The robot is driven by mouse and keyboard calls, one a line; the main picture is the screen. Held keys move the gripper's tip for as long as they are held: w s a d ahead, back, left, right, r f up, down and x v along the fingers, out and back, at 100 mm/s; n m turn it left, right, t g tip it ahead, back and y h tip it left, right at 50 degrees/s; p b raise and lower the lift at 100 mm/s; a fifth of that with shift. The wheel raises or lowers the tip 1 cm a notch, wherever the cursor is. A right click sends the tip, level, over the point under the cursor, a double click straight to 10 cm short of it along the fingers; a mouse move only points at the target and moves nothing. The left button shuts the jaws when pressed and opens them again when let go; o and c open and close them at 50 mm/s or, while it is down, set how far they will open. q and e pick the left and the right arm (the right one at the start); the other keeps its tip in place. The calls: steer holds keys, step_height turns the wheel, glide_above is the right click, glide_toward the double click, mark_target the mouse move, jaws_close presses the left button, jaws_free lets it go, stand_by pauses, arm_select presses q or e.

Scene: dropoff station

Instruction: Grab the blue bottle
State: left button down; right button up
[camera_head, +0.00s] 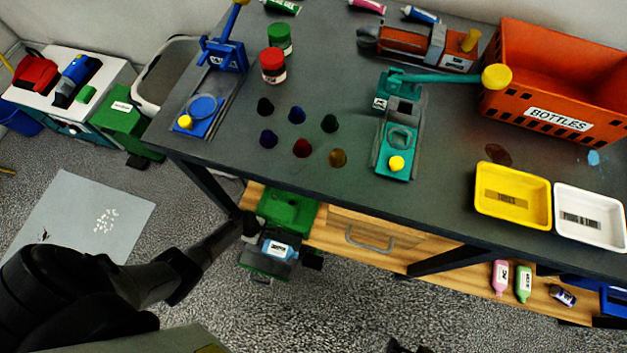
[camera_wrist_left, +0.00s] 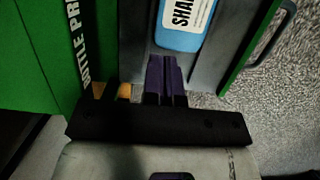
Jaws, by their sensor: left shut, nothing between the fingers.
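A blue bottle (camera_head: 280,250) with a white label lies in the trough of a green bottle machine (camera_head: 288,208) at the lower shelf. In the left wrist view the bottle (camera_wrist_left: 178,40) lies between grey walls, its label reading "SHA" before it is cut off. My left gripper (camera_head: 254,234) is at the machine's left side. Its fingers (camera_wrist_left: 166,82) are shut and empty, just short of the bottle's near end; whether they touch it I cannot tell. A dark part at the bottom edge of the head view may be my right gripper; its fingers cannot be made out.
The table edge (camera_head: 330,196) overhangs the shelf (camera_head: 345,242) and its drawer. An orange crate (camera_head: 556,121) and yellow tray (camera_head: 512,213) stand at right. Pink and green bottles are on the shelf at right.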

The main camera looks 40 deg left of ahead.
arm_select(q)
steer(key=r+p, duration=0.1)
steer(key=p, duration=0.1)
glide_above(292, 247)
steer(key=shift+r, duration=0.1)
steer(key=w+d, duration=0.3)
steer(key=d, duration=0.6)
steer(key=shift+b, duration=0.45)
arm_select(e)
steer(key=shift+d+r, duration=0.15)
steer(key=shift+r, duration=1)
